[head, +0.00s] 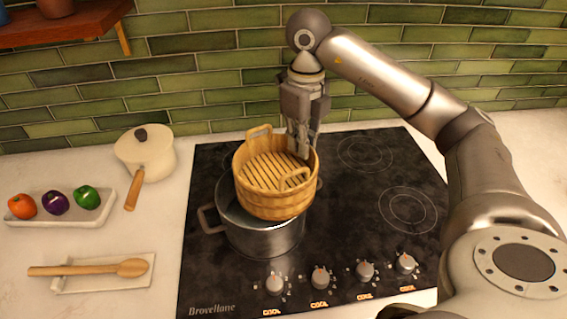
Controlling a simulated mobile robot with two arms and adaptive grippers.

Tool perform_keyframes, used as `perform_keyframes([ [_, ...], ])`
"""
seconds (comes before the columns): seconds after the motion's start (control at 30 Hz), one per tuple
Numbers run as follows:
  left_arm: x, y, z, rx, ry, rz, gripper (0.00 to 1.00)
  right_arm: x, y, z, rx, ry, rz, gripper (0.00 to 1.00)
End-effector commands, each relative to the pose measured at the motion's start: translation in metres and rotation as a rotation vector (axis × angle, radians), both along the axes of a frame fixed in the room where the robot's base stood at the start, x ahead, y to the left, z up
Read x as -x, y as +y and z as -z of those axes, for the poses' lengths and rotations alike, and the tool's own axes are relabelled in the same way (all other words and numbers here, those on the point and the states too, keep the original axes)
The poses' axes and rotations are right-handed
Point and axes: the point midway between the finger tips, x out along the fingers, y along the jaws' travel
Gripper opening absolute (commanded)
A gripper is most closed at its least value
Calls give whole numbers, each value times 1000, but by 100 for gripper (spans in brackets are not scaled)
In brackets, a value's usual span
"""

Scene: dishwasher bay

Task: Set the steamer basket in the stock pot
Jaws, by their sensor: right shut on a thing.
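The wooden steamer basket (272,205) is round, with a slatted floor and two raised loop handles. It is over the steel stock pot (262,238), covering most of its mouth and shifted a little to the right. The basket looks slightly tilted, and I cannot tell whether its underside touches the pot. The pot stands on the front left of the black cooktop, with a side handle at its left. My right gripper (301,150) points down and is shut on the basket's far right rim. My left gripper is not in view.
The cooktop (350,235) is otherwise clear, with several knobs along its front. A cream lidded saucepan (158,160), a tray (95,217) of vegetables and a wooden spoon (90,269) on a rest lie to the left. A wall shelf (85,22) is at upper left.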

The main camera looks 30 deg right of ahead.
Motion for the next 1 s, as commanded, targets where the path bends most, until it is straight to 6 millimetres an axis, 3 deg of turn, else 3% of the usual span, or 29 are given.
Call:
perform_keyframes([
  [0.03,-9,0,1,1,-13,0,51,-5,5,14,-4,9,-3,0],
  [0.2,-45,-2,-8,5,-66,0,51,-22,12,33,0,6,0,0],
  [0.3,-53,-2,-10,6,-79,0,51,-27,14,38,0,4,0,0],
  [0.7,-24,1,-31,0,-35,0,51,-34,18,78,1,4,0,0],
  [1.0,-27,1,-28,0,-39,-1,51,-34,18,82,1,2,0,0],
])
